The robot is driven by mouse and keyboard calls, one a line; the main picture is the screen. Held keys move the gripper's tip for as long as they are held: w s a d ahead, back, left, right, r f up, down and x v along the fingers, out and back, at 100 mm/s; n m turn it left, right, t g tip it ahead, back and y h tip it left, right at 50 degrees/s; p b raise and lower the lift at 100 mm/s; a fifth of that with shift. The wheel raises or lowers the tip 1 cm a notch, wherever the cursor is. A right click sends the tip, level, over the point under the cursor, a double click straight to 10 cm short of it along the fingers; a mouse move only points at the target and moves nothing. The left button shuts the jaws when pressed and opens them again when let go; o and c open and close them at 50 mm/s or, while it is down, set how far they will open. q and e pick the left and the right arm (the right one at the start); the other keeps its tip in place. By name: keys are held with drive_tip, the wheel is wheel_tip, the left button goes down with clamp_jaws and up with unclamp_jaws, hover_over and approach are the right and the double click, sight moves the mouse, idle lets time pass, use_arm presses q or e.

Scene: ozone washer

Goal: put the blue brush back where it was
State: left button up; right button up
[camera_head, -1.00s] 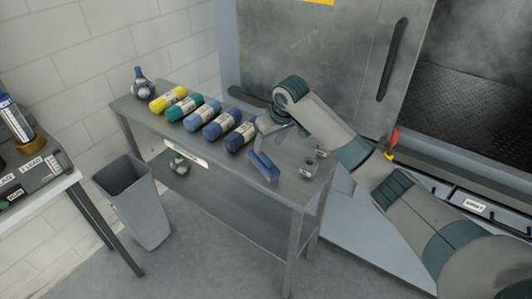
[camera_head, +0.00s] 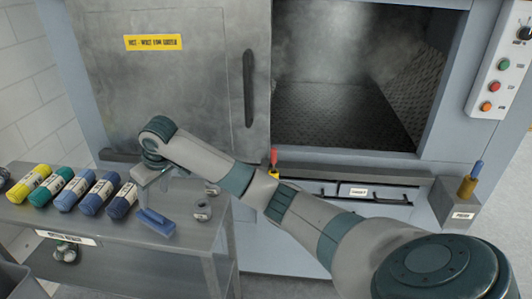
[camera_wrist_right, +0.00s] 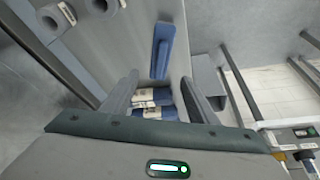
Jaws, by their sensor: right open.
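The blue brush (camera_head: 156,222) lies on the grey metal bench (camera_head: 190,240), near its front edge. It also shows in the right wrist view (camera_wrist_right: 162,50), beyond my fingertips. My right gripper (camera_head: 166,182) is over the bench, just behind the brush in the head view. Its fingers (camera_wrist_right: 162,100) are spread in the wrist view, with nothing held between them. The brush is apart from the fingers. My left gripper is not in view.
Several rolled cloths, including a yellow one (camera_head: 29,183) and a teal one (camera_head: 58,187), lie left of the brush. Small grey rings (camera_head: 202,211) sit to its right. A washer cabinet (camera_head: 180,80) stands behind with its chamber open. A box (camera_head: 455,208) at right holds a blue-handled item (camera_head: 474,176).

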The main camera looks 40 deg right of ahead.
drive_tip(key=s+a+f+n+t+y, duration=0.1)
drive_tip(key=s+a+f+t+y, duration=0.15)
drive_tip(key=a+f, duration=0.3)
drive_tip(key=s+a+f+t+y, duration=0.2)
drive_tip(key=a+f+t, duration=0.15)
drive_tip(key=a, duration=0.35)
drive_tip(key=s+d+f+m+g+h, duration=0.1)
drive_tip(key=s+d+f, duration=0.25)
drive_tip(key=f, duration=0.75)
drive_tip(key=s+d+f+g+h, duration=0.15)
drive_tip(key=s+f, duration=0.35)
drive_tip(key=f, duration=0.7)
drive_tip(key=s+d+f+m+h, duration=0.1)
drive_tip(key=s+d+f, duration=0.35)
drive_tip(key=f, duration=0.65)
drive_tip(key=s+d+f+g+h, duration=0.1)
drive_tip(key=s+d+f+g, duration=0.1)
drive_tip(key=s+f, duration=0.8)
drive_tip(key=s+d+f+g, duration=0.1)
drive_tip(key=s+f, duration=0.4)
drive_tip(key=s, duration=0.8)
drive_tip(key=s+d+f+g+h, duration=0.1)
drive_tip(key=s+d+f+g, duration=0.1)
drive_tip(key=s+f, duration=0.8)
drive_tip(key=s+g, duration=0.1)
drive_tip(key=s, duration=1.5)
drive_tip(key=shift+s+f+g, duration=0.3)
drive_tip(key=shift+f+g, duration=0.05)
